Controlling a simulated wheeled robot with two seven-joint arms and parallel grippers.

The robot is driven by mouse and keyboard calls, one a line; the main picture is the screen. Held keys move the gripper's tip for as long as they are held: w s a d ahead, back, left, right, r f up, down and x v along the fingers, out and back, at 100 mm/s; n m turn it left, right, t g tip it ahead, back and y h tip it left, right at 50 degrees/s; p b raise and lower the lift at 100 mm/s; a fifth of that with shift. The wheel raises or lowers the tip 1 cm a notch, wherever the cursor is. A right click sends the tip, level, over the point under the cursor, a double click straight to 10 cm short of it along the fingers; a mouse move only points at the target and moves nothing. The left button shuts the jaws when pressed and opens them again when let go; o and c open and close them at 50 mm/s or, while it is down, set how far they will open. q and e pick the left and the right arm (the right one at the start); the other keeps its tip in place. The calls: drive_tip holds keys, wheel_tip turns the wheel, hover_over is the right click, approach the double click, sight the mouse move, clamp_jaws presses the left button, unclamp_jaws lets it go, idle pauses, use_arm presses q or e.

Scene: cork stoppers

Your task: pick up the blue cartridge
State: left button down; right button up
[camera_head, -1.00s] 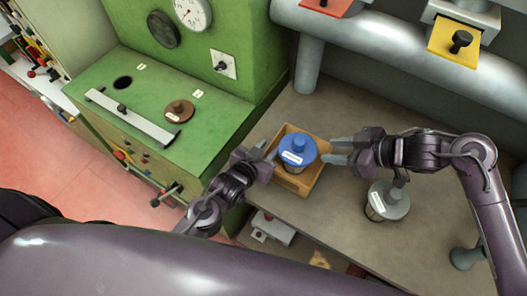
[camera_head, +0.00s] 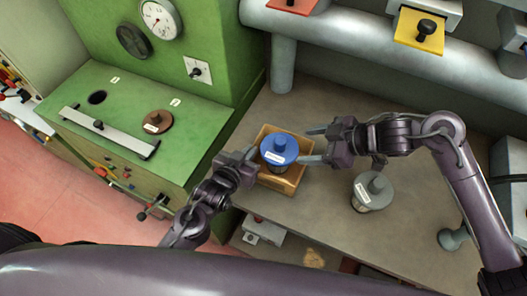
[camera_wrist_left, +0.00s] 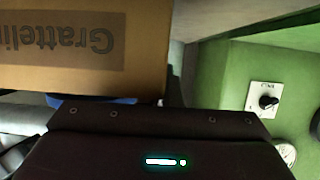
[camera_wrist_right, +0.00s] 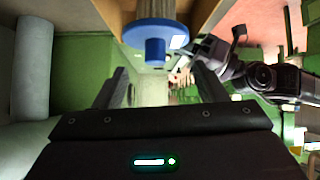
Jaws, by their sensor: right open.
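The blue cartridge (camera_head: 279,150) stands upright in a small wooden box (camera_head: 283,186) on the bench; its lower part is hidden inside the box. In the right wrist view the blue cartridge's cap (camera_wrist_right: 153,44) shows just ahead of the fingers. My right gripper (camera_head: 306,145) is open and empty at the right side of the box, its fingers pointing toward the cartridge. In the right wrist view both fingers (camera_wrist_right: 160,88) are spread apart. My left gripper (camera_head: 247,160) is at the box's left side. The box wall (camera_wrist_left: 140,85) fills much of the left wrist view, and the left fingertips are hidden.
A grey cartridge (camera_head: 373,190) stands on the bench (camera_head: 325,225) right of the box, below my right arm. A green cabinet (camera_head: 180,135) with a brown disc (camera_head: 157,121) is at the left. Thick grey pipes (camera_head: 380,45) run along the back.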

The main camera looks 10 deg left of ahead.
sight(281, 140)
drive_tip(key=o, duration=0.7)
drive_tip(key=s+a+r+n+g+h, duration=0.1)
drive_tip(key=a+r+n, duration=0.2)
drive_tip(key=a+n, duration=0.3)
drive_tip(key=shift+r+n, duration=0.2)
drive_tip(key=shift+n, duration=0.7)
drive_tip(key=w+f+n+t+h, duration=0.1)
drive_tip(key=f+n+h, duration=0.1)
drive_tip(key=n, duration=0.4)
drive_tip(key=w+a+f+n+h, duration=0.1)
drive_tip(key=w+f+n+h, duration=0.1)
drive_tip(key=f+n, duration=0.2)
drive_tip(key=w+a+f+n+t+h, duration=0.1)
drive_tip(key=f+n+h, duration=0.1)
drive_tip(key=n, duration=0.5)
drive_tip(key=shift+w+f+n+t+h, duration=0.15)
drive_tip(key=shift+f+n+t+h, duration=0.2)
drive_tip(key=shift+f, duration=0.25)
